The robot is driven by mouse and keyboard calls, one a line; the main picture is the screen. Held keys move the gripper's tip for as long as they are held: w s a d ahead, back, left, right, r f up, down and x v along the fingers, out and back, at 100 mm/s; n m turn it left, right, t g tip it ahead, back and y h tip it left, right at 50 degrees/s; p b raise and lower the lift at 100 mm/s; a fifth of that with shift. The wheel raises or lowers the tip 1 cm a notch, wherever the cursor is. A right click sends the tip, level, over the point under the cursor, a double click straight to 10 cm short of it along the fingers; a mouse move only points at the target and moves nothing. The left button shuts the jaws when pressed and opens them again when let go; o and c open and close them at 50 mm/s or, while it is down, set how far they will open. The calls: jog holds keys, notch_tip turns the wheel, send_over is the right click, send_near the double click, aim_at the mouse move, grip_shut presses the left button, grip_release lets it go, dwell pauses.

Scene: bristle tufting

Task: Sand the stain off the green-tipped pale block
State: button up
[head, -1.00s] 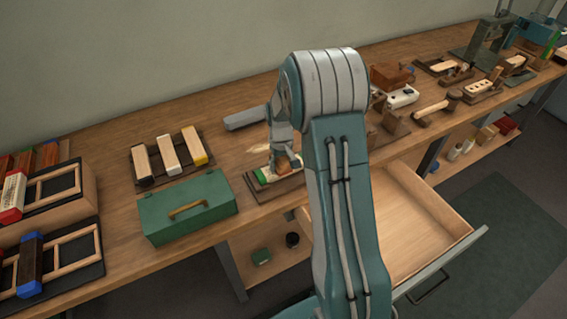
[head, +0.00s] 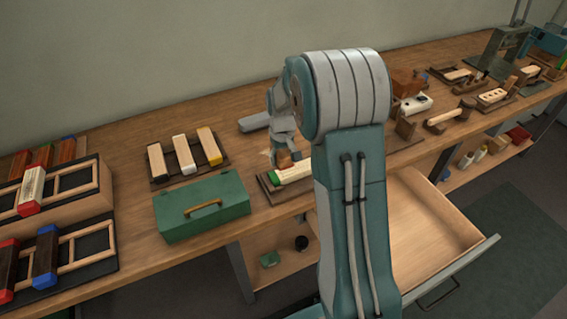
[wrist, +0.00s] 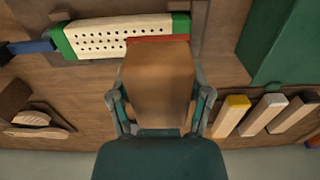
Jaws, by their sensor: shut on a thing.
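The green-tipped pale block (head: 293,174) lies in a dark wooden holder (head: 272,195) on the bench. In the wrist view the pale block (wrist: 100,38) shows rows of dark holes and a green cap at each end. My gripper (wrist: 159,100) is shut on a brown sanding block (wrist: 158,75) with a reddish edge strip. In the head view my gripper (head: 287,150) holds the sanding block (head: 285,160) at the pale block's far side. The strip overlaps the pale block's edge in the wrist view; I cannot tell whether they touch. I see no stain; part of the face is covered.
A green toolbox (head: 202,207) stands left of the holder. A tray (head: 157,180) with three colour-tipped blocks lies behind it. A grey object (head: 255,122) lies behind my gripper. An open drawer (head: 420,225) sticks out at the bench front. Racks of blocks stand far left.

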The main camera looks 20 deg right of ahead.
jog(key=shift+a+r, duration=0.2)
jog(key=shift+r, duration=0.4)
jog(key=shift+a+r, duration=0.2)
jog(key=shift+r, duration=0.35)
jog(key=shift+d+r, duration=0.1)
jog(key=shift+r, duration=0.1)
jog(key=shift+d, duration=0.1)
jog(key=shift+d, duration=0.1)
jog(key=shift+a, duration=0.2)
